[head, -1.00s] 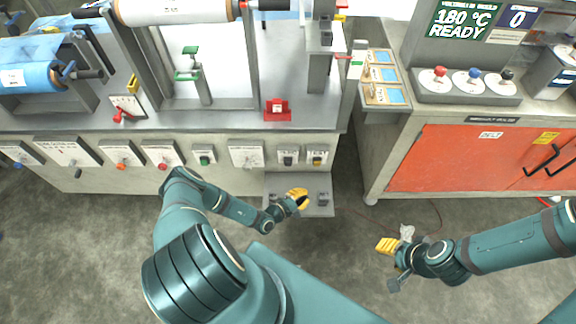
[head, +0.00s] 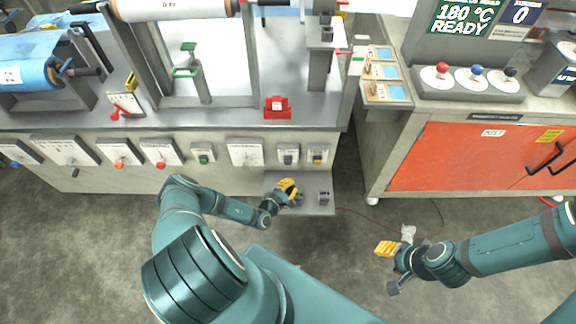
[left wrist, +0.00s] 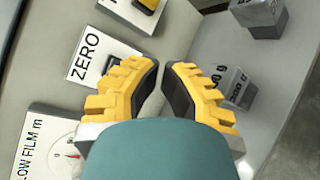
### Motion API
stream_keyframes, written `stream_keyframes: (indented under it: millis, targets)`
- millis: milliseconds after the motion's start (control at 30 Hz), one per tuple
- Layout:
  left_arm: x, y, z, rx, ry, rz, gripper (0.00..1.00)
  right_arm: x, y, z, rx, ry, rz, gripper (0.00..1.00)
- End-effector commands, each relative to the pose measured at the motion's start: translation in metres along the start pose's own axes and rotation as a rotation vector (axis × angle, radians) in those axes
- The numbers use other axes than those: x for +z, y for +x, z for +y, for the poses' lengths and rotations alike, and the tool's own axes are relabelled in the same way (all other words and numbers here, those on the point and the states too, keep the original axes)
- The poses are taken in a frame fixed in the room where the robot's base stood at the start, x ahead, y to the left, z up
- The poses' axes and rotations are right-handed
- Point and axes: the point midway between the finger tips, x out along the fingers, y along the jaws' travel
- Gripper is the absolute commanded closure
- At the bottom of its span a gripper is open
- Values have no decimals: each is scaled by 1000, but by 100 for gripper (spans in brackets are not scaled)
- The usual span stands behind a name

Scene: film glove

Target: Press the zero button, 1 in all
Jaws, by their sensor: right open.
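The ZERO plate (left wrist: 88,50) is a white label on the cabinet front in the left wrist view, and its button is largely hidden behind a yellow finger. In the head view the zero button (head: 288,155) is a dark button in a grey box on the lower panel. My left gripper (left wrist: 163,66) has yellow fingers with dark pads and a narrow gap between the tips, with nothing seen between them. In the head view my left gripper (head: 288,187) is just below the zero button. My right gripper (head: 388,262) is open and empty above the floor at the right.
A yellow button (head: 318,155) sits right of the zero button, and a film flow dial (head: 245,153) sits left of it. A grey shelf (head: 318,208) below carries small weights (head: 324,197). An orange cabinet (head: 455,158) stands right, with open floor in front.

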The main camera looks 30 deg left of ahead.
Motion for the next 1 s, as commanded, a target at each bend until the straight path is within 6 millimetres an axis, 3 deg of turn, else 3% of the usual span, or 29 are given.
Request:
stream_keyframes:
  millis: [200, 400, 1000]
  targets:
    - [-14, 24, 11, 2, 3, -1, 100, 4, 20, 8, -1, -3, -6, 53]
    - [-21, 38, 19, 0, 3, 0, 100, 3, 23, 9, 0, -3, -2, 53]
    - [-24, 44, 24, 0, 0, 0, 100, 2, 24, 9, 0, -4, -1, 53]
